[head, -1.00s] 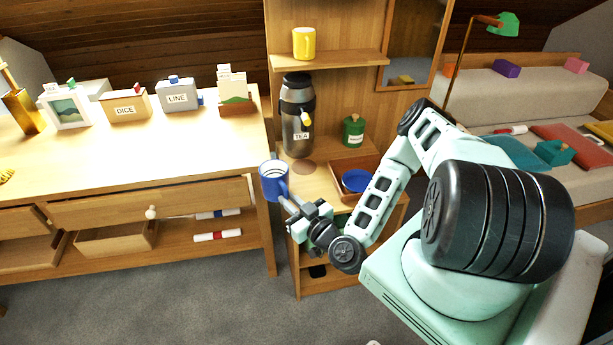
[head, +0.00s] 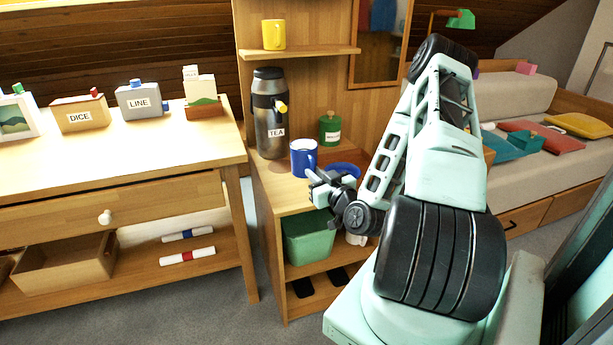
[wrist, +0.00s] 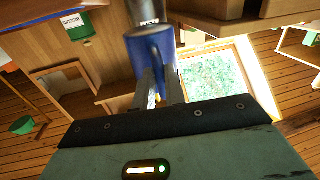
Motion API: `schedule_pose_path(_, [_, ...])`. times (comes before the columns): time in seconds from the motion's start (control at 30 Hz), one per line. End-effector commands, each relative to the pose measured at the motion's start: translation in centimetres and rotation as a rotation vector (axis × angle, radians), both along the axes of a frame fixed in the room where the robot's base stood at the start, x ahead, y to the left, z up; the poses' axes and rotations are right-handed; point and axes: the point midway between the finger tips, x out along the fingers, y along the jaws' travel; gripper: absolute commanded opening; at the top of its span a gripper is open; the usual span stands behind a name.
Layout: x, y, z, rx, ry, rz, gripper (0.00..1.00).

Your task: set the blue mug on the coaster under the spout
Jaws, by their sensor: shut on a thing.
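The blue mug (head: 303,158) is upright in my gripper (head: 316,180), which is shut on it. In the wrist view the mug (wrist: 150,48) is between the fingers (wrist: 160,85). The brown coaster (head: 279,167) lies in front of the dispenser, left of the mug and partly hidden. I cannot tell whether the mug touches the top.
A blue bowl (head: 345,169) sits right of the mug, partly behind my gripper. A green canister (head: 330,128) stands behind. A yellow mug (head: 273,34) is on the shelf above. A green bin (head: 309,236) sits below. A desk (head: 120,150) stands at the left.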

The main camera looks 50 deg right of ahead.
Motion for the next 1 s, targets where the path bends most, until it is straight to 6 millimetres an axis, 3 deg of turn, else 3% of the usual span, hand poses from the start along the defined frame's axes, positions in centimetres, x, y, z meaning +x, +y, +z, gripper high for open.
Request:
schedule_pose_path(0.4, [8.0, -3.0, -4.4, 0.0, -0.003, 0.0, 0.0])
schedule_pose_path(0.8, [11.5, -4.3, -6.8, 0.001, -0.004, 0.0, 0.0])
schedule_pose_path(1.0, [12.2, -4.6, -7.4, -0.001, -0.003, 0.0, 0.0])
